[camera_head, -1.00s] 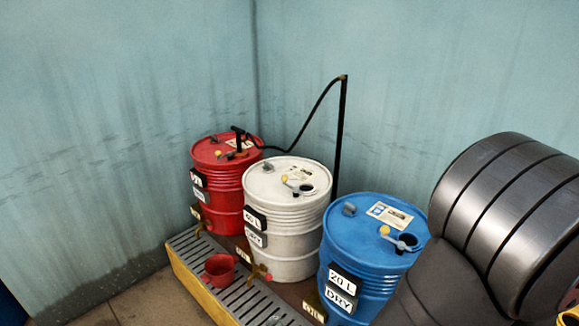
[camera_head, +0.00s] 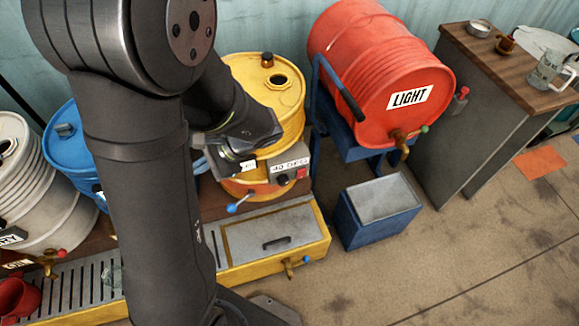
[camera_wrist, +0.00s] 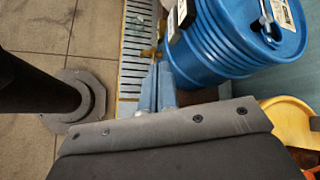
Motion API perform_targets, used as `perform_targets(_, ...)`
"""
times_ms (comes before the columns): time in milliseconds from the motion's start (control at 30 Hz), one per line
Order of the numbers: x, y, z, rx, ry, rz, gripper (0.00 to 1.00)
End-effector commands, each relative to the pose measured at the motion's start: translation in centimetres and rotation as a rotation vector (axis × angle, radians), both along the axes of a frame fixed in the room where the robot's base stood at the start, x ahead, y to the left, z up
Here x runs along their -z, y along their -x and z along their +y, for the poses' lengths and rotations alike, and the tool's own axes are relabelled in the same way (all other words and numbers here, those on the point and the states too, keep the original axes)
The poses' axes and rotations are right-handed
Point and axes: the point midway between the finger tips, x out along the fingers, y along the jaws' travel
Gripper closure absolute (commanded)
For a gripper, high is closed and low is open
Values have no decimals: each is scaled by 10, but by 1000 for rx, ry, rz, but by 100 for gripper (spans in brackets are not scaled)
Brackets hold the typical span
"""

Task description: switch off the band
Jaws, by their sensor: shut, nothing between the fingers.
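The band is an orange strip (camera_head: 247,190) around the lower part of the yellow drum (camera_head: 281,103) in the head view. A grey control box (camera_head: 288,166) on its front reads about 40 DEG and carries a dark knob (camera_head: 283,179) and a red switch (camera_head: 302,173). Part of the band and drum is hidden behind my arm. In the wrist view my gripper (camera_wrist: 158,66) is shut and empty. Its fingers point toward the grate and the blue drum (camera_wrist: 235,40), away from the control box, which is not seen there. The yellow drum (camera_wrist: 290,120) shows at lower right.
A blue-handled valve (camera_head: 238,202) sticks out below the band, left of the control box. A red drum marked LIGHT (camera_head: 375,65) lies on a blue stand to the right. A blue bin (camera_head: 375,212) stands below it. Floor at front right is open.

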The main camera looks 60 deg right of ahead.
Motion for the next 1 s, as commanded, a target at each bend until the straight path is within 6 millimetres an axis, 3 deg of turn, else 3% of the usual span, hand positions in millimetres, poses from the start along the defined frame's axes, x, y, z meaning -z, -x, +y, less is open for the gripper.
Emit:
perform_targets(267, 57, 52, -87, 563, -156, -34, 100)
perform_targets(500, 120, 135, -145, 1077, -316, -47, 100)
perform_targets(700, 172, 210, -163, 1445, -449, -47, 100)
perform_targets(800, 192, 237, -163, 1573, -500, -45, 100)
perform_targets(1000, 210, 263, -162, 1695, -549, -45, 100)
